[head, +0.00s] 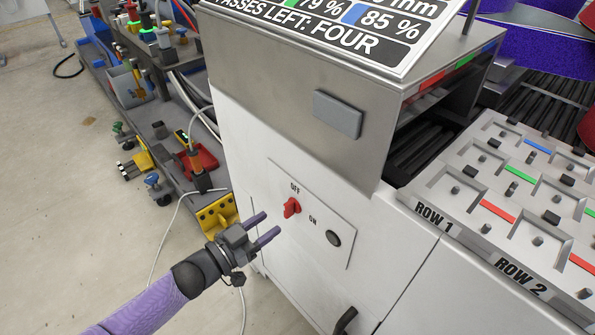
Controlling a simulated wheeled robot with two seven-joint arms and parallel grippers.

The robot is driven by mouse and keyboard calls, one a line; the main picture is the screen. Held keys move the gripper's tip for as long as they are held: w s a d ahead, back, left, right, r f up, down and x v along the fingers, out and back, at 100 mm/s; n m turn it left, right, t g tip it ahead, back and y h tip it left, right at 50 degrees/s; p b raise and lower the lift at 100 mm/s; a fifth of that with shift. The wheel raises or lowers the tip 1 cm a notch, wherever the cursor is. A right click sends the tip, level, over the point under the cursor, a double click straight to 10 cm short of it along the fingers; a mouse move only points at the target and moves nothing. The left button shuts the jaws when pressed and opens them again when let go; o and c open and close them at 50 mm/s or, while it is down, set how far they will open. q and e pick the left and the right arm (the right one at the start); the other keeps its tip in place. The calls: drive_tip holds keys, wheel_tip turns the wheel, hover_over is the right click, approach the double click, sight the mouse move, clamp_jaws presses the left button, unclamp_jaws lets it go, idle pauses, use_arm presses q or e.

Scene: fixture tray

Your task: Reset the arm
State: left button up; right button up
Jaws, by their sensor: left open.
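My left arm comes in from the lower left, with a purple forearm. My left gripper (262,228) is open and empty, its two purple fingers apart and pointing at the white machine's front panel. A red rotary switch (291,208) is on that panel, with an OFF label above it and an ON label to its right. The fingertips are just left of and below the switch in the picture; I cannot tell whether they touch the panel. A dark round button (333,238) is below the ON label. My right gripper is out of view.
A fixture tray (432,190) marked ROW 1 and ROW 2 lies at the right. A display sign (330,25) tops the machine. A cart with tools (165,110) and a yellow bracket (217,215) stand at the left. Open floor (50,200) is at the far left.

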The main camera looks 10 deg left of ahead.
use_arm(q)
drive_tip(key=s+a+f+n+g+y+p, duration=0.25)
drive_tip(key=s+a+f+y+p, duration=0.2)
drive_tip(key=s+f, duration=0.45)
drive_tip(key=s+a+f+n+g+y+p, duration=0.2)
drive_tip(key=s+a+f+g+y+p, duration=0.15)
drive_tip(key=s+f+y, duration=0.55)
drive_tip(key=s+g+h+p, duration=0.1)
drive_tip(key=s+g+p, duration=0.2)
drive_tip(key=s, duration=2.6)
drive_tip(key=g, duration=0.5)
drive_tip(key=shift+f+g+h, duration=0.35)
drive_tip(key=shift+f+g, duration=0.05)
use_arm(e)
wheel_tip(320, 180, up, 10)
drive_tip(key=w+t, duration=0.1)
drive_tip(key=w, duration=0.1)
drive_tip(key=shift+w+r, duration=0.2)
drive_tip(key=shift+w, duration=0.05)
use_arm(q)
drive_tip(key=shift+w+d+n, duration=0.1)
drive_tip(key=shift+n, duration=0.15)
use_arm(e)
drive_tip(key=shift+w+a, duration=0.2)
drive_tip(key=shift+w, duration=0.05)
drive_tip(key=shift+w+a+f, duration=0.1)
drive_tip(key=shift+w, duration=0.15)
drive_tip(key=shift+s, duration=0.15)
